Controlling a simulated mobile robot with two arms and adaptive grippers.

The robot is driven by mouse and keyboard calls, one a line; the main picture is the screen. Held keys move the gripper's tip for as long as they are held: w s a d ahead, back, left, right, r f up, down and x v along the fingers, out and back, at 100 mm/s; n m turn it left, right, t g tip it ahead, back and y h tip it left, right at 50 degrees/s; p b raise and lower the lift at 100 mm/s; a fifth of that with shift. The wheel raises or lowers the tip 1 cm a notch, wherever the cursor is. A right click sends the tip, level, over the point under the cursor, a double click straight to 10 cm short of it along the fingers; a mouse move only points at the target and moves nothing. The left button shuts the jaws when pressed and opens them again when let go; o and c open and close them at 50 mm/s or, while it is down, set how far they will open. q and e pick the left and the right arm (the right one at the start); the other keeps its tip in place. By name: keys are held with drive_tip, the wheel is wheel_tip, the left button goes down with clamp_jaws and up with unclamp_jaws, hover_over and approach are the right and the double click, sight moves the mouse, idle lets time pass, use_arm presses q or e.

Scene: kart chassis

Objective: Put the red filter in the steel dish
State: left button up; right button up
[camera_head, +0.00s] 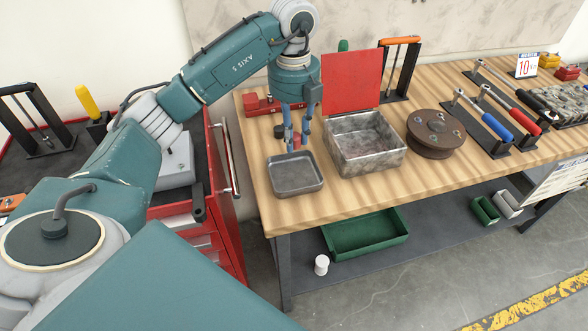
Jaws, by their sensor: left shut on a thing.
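The steel dish (283,191), a shallow grey square tray, sits on the wooden bench near its left front corner. My left gripper (291,143) points down just behind the dish's far edge. It is shut on a small red thing, which looks like the red filter (297,141). The fingers hide most of the filter, and I cannot tell whether it touches the bench. The visible inside of the dish looks empty. My right gripper is not in view.
An open metal box (365,160) with a raised red lid (351,80) stands right beside the dish. A brown round part (435,134) is farther right. A red tool (268,104) lies behind the gripper. A red cabinet (222,205) adjoins the bench's left side.

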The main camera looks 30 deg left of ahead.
sight(294, 176)
use_arm(q)
wheel_tip(294, 176, down, 10)
drive_tip(key=shift+f+p, duration=0.15)
drive_tip(key=shift+p, duration=0.85)
drive_tip(key=shift+f, duration=0.35)
drive_tip(key=shift+f, duration=0.15)
drive_tip(key=o, duration=1)
drive_tip(key=shift+o, duration=0.2)
